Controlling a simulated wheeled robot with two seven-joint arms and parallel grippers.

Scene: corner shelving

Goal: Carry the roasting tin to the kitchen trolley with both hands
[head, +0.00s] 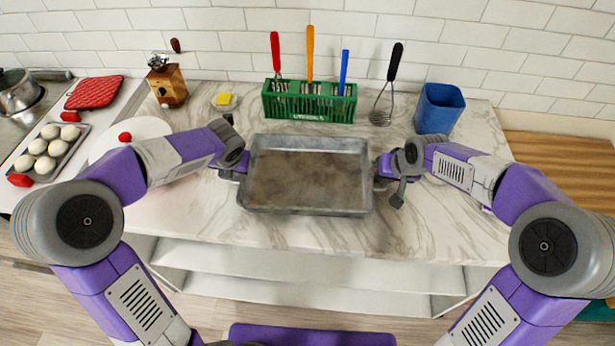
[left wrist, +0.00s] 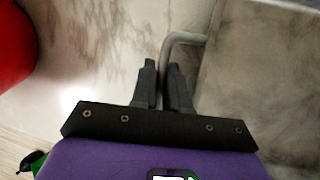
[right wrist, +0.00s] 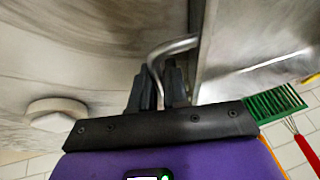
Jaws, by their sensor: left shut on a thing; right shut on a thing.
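The grey metal roasting tin (head: 306,180) is at the middle of the marble counter in the head view, empty and roughly level. My left gripper (head: 236,170) is at its left end; in the left wrist view the fingers (left wrist: 162,85) are shut on the tin's wire handle (left wrist: 180,42). My right gripper (head: 385,172) is at its right end; in the right wrist view its fingers (right wrist: 160,85) are shut on the other handle (right wrist: 170,45). I cannot tell whether the tin touches the counter. I cannot make out the kitchen trolley for certain.
Behind the tin stand a green utensil rack (head: 309,103), a whisk (head: 385,90) and a blue container (head: 438,108). A tray of buns (head: 48,150) is far left. A wooden top (head: 565,170) is at right.

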